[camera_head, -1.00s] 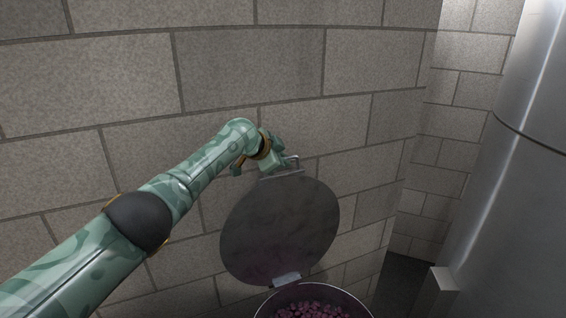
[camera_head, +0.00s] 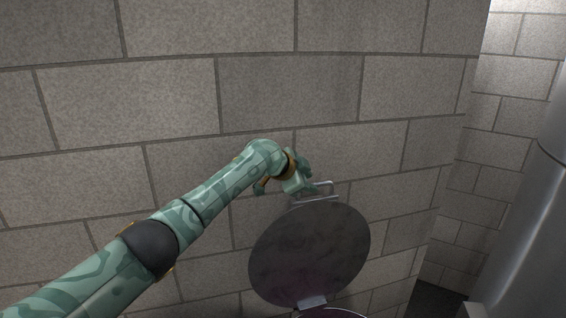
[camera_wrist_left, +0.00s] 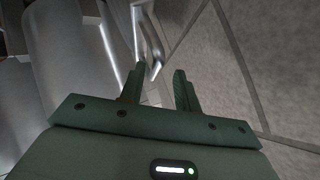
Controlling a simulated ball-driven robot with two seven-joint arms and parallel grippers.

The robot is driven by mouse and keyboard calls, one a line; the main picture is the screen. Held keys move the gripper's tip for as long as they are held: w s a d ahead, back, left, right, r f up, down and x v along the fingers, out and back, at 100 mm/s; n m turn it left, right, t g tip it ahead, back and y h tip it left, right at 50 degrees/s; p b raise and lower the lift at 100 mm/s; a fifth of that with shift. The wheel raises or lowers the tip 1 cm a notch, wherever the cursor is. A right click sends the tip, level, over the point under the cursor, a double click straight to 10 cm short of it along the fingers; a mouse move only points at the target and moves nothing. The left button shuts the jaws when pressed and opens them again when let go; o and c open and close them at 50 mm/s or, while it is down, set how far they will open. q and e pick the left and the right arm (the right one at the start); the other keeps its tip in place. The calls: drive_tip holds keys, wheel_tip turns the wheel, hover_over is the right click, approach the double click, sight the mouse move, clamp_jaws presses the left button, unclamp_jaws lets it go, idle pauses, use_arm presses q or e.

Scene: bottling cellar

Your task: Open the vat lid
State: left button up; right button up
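The vat lid (camera_head: 310,255), a dark grey disc, stands raised on its hinge (camera_head: 312,302) above the vat, whose rim (camera_head: 332,312) just shows at the bottom edge. Its metal handle (camera_head: 326,186) is at the top edge of the lid. My left gripper (camera_head: 310,186) is right beside the handle. In the left wrist view, the two fingers of the left gripper (camera_wrist_left: 160,72) are apart, with the shiny handle (camera_wrist_left: 150,42) close to the tips. I cannot tell whether they touch it. My right gripper is not in view.
A block wall (camera_head: 290,90) runs close behind the lid and my left arm. A large steel tank (camera_head: 535,220) stands at the right. A gap of dark floor (camera_head: 437,300) shows between the wall and the tank.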

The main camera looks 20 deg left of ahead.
use_arm(q)
drive_tip(key=v, duration=1.2)
drive_tip(key=shift+s+a, duration=0.2)
drive_tip(key=shift+s, duration=0.1)
